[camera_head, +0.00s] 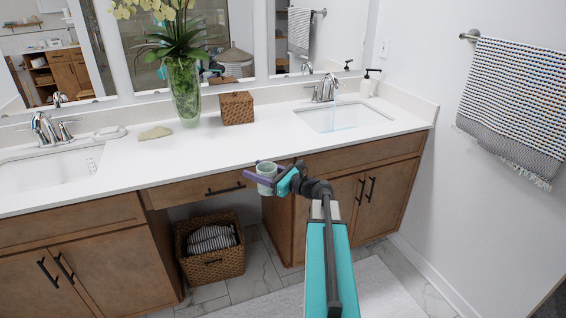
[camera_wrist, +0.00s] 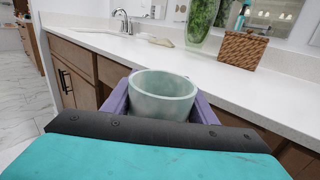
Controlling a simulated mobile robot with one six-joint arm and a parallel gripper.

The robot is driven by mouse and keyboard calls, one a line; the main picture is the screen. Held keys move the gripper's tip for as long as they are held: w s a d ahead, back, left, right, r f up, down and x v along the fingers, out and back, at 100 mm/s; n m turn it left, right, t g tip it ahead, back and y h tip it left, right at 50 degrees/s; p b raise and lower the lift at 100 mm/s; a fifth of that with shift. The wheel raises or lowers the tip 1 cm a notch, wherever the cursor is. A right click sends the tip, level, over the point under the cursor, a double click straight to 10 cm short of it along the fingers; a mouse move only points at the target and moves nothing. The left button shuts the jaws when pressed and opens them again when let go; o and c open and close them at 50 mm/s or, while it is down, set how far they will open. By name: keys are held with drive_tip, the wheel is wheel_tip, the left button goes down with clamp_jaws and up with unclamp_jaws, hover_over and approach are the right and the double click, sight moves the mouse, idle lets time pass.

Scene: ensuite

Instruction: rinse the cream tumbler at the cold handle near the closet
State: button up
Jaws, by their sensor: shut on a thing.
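A pale, slightly greenish tumbler (camera_head: 266,170) is held upright in front of the counter's front edge, at about counter height. It fills the middle of the wrist view (camera_wrist: 164,97), and its inside looks empty. My gripper (camera_head: 268,176) is shut on it, with purple fingers on both sides. The right basin (camera_head: 342,118) lies to the tumbler's right and farther back. Its chrome faucet (camera_head: 326,90) has a thin bluish stream of water (camera_head: 335,114) falling into the basin. Which handle is open is too small to tell.
A wicker box (camera_head: 237,108) and a green glass vase (camera_head: 184,92) stand on the white counter (camera_head: 215,142). A soap dispenser (camera_head: 370,83) stands behind the right basin. The left basin (camera_head: 50,170) has another faucet (camera_head: 50,128). The counter before the wicker box is clear.

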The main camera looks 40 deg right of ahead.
drive_tip(key=s+a+f+n+g+y, duration=0.1)
drive_tip(key=a+n+g+y, duration=0.1)
drive_tip(key=a, duration=0.9)
drive_tip(key=a+f+n+g+y, duration=0.2)
drive_tip(key=a+y, duration=0.1)
drive_tip(key=a, duration=0.9)
drive_tip(key=s+a+f+n+g+y, duration=0.1)
drive_tip(key=a+f+n+g+y, duration=0.1)
drive_tip(key=a, duration=0.9)
drive_tip(key=shift+s+a+f+n+g+y, duration=0.2)
drive_tip(key=shift+s+a+n+g+y, duration=0.25)
drive_tip(key=shift+y, duration=0.35)
drive_tip(key=shift+w+d, duration=0.1)
drive_tip(key=shift+w, duration=0.05)
